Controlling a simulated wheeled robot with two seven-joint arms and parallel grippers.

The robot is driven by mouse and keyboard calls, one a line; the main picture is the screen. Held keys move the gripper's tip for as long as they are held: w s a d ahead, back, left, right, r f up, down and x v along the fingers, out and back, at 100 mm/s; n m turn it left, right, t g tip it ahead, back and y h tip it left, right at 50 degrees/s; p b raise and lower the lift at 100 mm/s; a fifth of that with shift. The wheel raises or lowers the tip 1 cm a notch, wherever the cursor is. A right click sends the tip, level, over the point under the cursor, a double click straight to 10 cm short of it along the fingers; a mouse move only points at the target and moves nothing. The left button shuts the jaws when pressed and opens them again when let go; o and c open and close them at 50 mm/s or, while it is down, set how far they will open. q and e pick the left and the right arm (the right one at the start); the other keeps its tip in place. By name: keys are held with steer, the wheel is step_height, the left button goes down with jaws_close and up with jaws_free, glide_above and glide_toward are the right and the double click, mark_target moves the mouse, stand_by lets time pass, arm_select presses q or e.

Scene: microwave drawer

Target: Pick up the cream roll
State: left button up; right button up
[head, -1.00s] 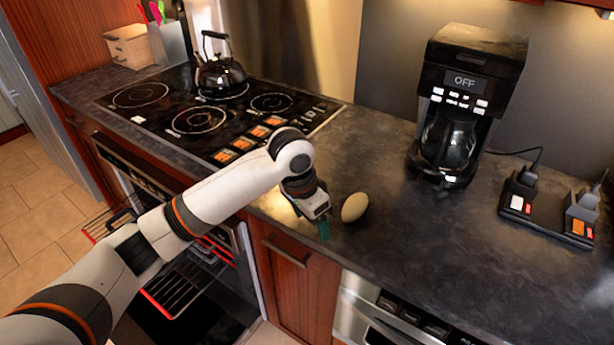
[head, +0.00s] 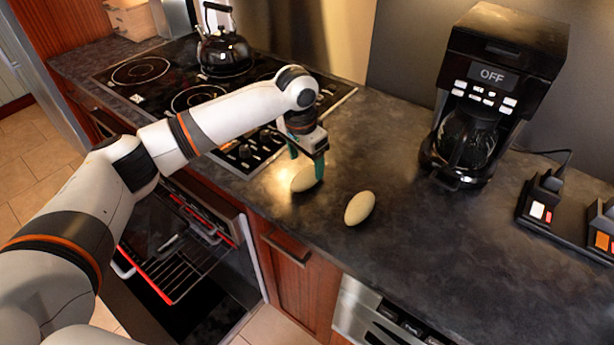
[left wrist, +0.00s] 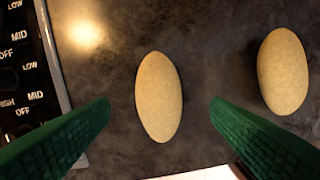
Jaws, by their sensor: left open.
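Two smooth, cream-coloured oval rolls lie on the dark counter, and they look alike. The nearer-left roll (head: 304,179) is partly hidden by my left gripper (head: 306,161). In the left wrist view this roll (left wrist: 158,97) is centred between the two green fingers, a little beyond their tips. The other roll (head: 359,208) lies apart to the right, outside the fingers; it also shows in the left wrist view (left wrist: 283,72). My left gripper is open and empty, pointing down over the first roll. My right gripper is not in view.
A stove top (head: 163,98) with a black kettle (head: 225,52) is behind and left of the rolls. A coffee machine (head: 490,95) stands at the back right, with a dark device (head: 545,205) beside it. An open oven (head: 185,250) is below the counter's front edge.

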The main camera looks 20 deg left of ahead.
mark_target(306, 173)
arm_select(q)
step_height(306, 173, down, 5)
steer(key=shift+w+r+p, duration=0.1)
steer(key=shift+p, duration=0.5)
steer(key=c, duration=1.1)
